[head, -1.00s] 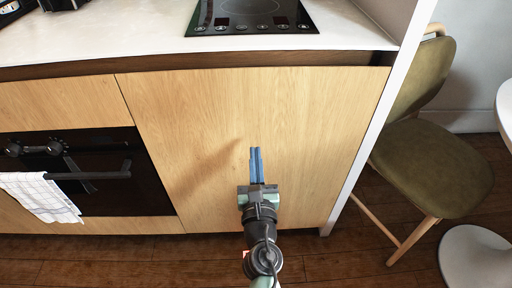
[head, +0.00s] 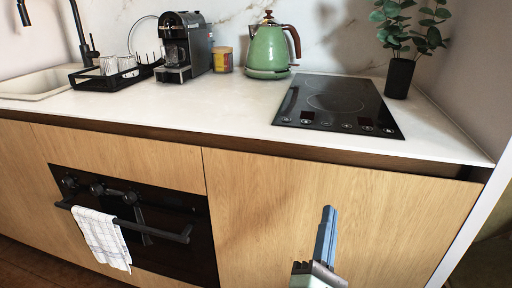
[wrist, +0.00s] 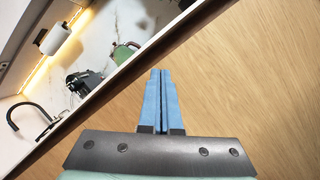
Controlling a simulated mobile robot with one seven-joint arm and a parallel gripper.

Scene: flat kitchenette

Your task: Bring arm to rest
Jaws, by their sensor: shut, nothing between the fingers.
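My gripper (head: 326,236) is in front of the light wood cabinet front (head: 270,190), below the cooktop, in the head view. Its two blue fingers are together with nothing between them. In the wrist view my gripper (wrist: 160,85) shows shut and empty, pointing up along the wood front (wrist: 250,75), with the counter edge running diagonally at left. The rest of my arm is mostly out of the head view.
A black cooktop (head: 338,103) and a green kettle (head: 268,50) stand on the white counter (head: 190,105). A coffee machine (head: 185,48), dish rack (head: 112,74) and potted plant (head: 399,76) are there too. The oven (head: 175,225) has a towel (head: 102,238) on its handle.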

